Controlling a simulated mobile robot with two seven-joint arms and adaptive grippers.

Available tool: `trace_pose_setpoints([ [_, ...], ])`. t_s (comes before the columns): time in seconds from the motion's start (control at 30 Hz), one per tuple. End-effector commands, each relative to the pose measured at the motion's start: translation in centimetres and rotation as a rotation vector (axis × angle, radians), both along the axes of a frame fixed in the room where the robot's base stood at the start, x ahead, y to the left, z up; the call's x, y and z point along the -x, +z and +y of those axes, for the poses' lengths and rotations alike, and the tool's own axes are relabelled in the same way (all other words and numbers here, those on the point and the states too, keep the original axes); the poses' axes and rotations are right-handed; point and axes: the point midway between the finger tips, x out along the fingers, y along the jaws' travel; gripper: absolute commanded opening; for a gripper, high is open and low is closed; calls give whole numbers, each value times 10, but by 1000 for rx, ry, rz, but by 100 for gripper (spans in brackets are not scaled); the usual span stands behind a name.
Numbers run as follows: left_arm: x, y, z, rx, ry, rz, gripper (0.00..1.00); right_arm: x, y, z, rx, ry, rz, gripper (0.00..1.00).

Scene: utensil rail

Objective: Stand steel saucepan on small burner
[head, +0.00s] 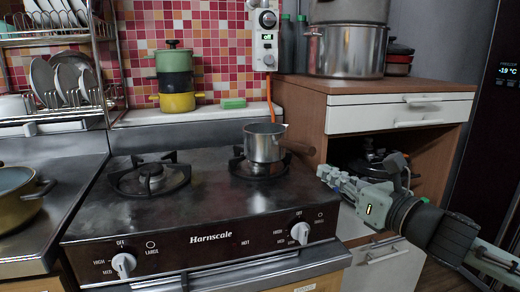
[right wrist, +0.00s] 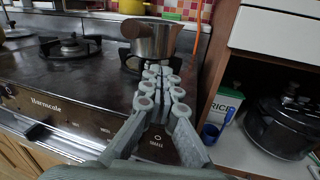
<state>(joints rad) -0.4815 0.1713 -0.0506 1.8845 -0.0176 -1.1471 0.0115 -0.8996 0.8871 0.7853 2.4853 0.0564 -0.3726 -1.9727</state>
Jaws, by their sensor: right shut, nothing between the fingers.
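The steel saucepan (head: 263,142) stands upright on the small burner (head: 245,170) at the right of the cooktop. Its brown handle (head: 298,147) points right, toward my right gripper. My right gripper (head: 325,172) is shut and empty, in front of and to the right of the saucepan, apart from the handle. In the right wrist view the saucepan (right wrist: 155,38) is beyond my closed fingers (right wrist: 158,72), with its handle end facing me. The pan base hides much of the burner. My left gripper is not in view.
The large burner (head: 150,178) at the left is bare. A yellow-green pan (head: 20,195) stands at the far left. Stacked pots (head: 174,75) stand behind the stove. A wooden cabinet (head: 310,110) stands close on the right, with a black cooker (right wrist: 285,125) on its shelf.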

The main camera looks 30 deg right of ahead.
Motion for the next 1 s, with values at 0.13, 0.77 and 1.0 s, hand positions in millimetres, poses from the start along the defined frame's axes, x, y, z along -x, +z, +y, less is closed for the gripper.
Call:
trace_pose_setpoints([
  [0.13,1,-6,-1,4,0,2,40,8,-4,2,107,10,-1,0],
  [0.77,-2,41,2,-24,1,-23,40,-84,-5,6,117,11,-6,0],
  [1.0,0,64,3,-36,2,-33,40,-113,-4,6,117,9,-6,0],
])
